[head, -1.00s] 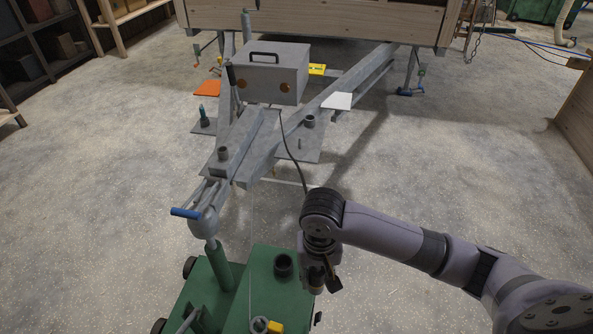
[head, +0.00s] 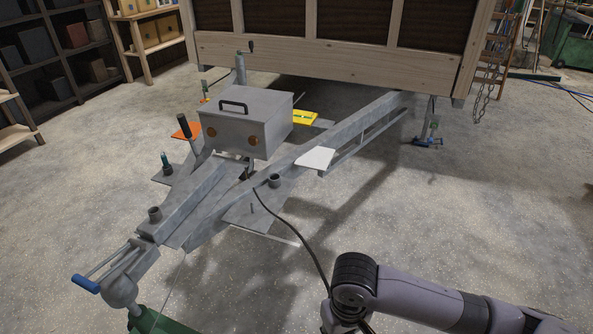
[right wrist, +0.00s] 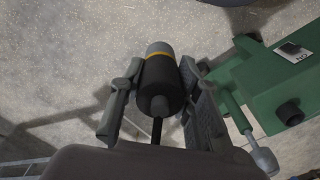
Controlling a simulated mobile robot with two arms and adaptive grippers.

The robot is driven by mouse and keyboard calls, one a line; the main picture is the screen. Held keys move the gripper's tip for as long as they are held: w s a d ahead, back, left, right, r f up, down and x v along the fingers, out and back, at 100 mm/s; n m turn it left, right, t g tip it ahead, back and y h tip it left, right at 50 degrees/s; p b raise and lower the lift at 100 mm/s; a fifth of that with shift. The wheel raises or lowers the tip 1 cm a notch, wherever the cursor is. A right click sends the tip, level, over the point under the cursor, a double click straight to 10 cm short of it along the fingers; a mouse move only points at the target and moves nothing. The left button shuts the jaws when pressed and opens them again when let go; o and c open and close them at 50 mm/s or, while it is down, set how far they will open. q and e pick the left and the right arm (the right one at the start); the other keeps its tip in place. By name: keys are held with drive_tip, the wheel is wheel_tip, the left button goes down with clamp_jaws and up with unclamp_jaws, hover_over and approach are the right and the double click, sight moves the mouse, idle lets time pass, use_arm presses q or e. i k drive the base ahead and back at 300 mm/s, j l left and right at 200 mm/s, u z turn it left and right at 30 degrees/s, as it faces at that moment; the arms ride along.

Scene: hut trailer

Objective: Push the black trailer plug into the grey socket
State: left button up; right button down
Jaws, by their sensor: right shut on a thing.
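My right gripper (right wrist: 161,68) is shut on the black plug (right wrist: 158,88) in the right wrist view. The plug is a black cylinder with an orange ring and a grey end pointing away from the wrist. A black cable (head: 305,245) runs from near the grey box on the drawbar to my right arm in the head view. The gripper itself is below that frame. A short dark round fitting (right wrist: 289,112) on the green unit is right of the plug, apart from it. I cannot tell whether it is the grey socket. My left gripper is not in view.
The trailer drawbar (head: 330,138) carries a grey box (head: 245,122) and short grey cylinders (head: 154,214) (head: 275,181). A blue-handled coupling (head: 86,284) is at its front. The green unit (right wrist: 255,80) is beside the gripper.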

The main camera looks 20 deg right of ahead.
sight(248, 213)
drive_tip(key=i+l+u, duration=0.1)
drive_tip(key=i+l, duration=0.45)
drive_tip(key=l, duration=0.2)
drive_tip(key=i+l+u, duration=0.15)
drive_tip(key=i+l, duration=0.35)
drive_tip(key=l, duration=0.3)
drive_tip(key=i+u, duration=0.05)
